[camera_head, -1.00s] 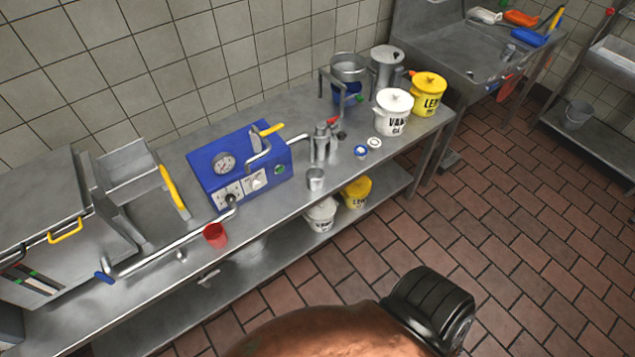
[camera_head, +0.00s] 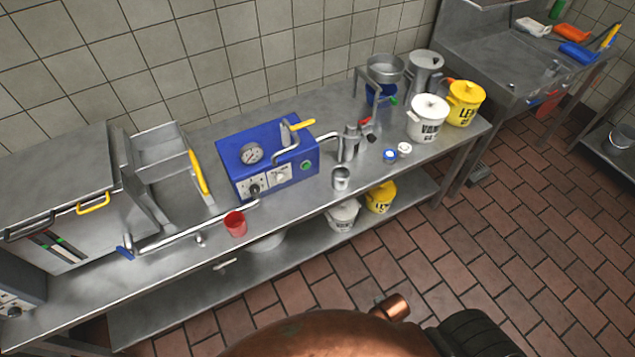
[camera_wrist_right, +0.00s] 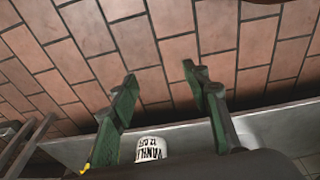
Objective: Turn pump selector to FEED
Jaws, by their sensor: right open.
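The blue pump box (camera_head: 267,145) stands on the steel counter, with a round gauge (camera_head: 251,154) and a yellow-handled lever (camera_head: 300,124). Its front has two pale panels with small knobs: a dark one (camera_head: 255,189) on the left and a lighter one (camera_head: 281,176) on the right. A green button sits right of them. The panel lettering is too small to read, so I cannot tell which knob is the selector or where it points. My right gripper (camera_wrist_right: 160,75) is open and empty, its green-padded fingers apart over floor tiles, away from the pump. My left gripper is out of view.
A red cup (camera_head: 235,223) and a metal pipe (camera_head: 180,235) lie before the pump; a steel cup (camera_head: 341,178) is to its right. White and yellow buckets (camera_head: 463,103) stand at the counter's right end. The tiled floor in front is open.

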